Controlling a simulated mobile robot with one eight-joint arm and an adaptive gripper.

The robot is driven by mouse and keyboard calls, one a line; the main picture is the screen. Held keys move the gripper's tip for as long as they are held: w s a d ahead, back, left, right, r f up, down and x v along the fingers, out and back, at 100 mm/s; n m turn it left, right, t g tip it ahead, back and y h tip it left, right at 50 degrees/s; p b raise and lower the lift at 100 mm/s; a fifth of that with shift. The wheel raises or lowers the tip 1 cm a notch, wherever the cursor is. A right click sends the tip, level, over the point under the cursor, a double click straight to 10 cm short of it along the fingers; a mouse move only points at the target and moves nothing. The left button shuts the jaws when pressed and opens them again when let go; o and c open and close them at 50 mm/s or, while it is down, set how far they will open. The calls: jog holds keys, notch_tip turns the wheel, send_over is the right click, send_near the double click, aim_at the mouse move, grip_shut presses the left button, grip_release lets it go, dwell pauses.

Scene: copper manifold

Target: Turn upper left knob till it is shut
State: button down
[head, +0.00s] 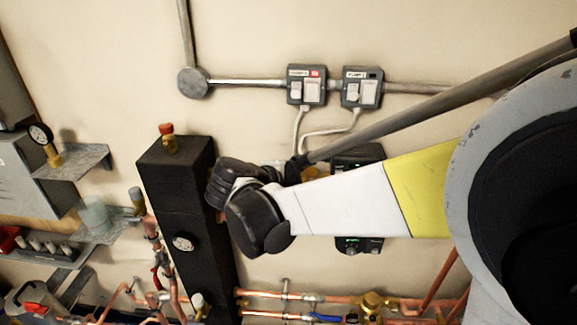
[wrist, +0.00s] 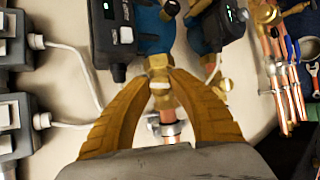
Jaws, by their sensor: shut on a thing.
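My gripper (wrist: 160,72) is closed on a small brass valve part with a pale band, taken as the upper left knob (wrist: 159,86), in the wrist view. The fingers curve in from both sides and hide much of it. The brass valve body (wrist: 158,63) joins a blue pump (wrist: 155,28) to a pipe with a grey collar (wrist: 168,130). How far the knob is turned cannot be told. In the head view my own arm hides the knob and most of the gripper.
A second blue pump (wrist: 198,35) with its brass fitting is close to the right finger. A black pump control box (wrist: 112,35) stands left of the fingertips. White cables run to the switch boxes (head: 307,86).

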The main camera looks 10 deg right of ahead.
jog(key=shift+f+n+t+h+b, duration=0.1)
jog(key=shift+n+t+h+b, duration=0.35)
jog(key=shift+n, duration=0.75)
jog(key=shift+t, duration=0.25)
jog(key=c, duration=1.4)
grip_release()
jog(key=shift+c, duration=0.2)
jog(key=v, duration=1.2)
jog(key=shift+d, duration=0.15)
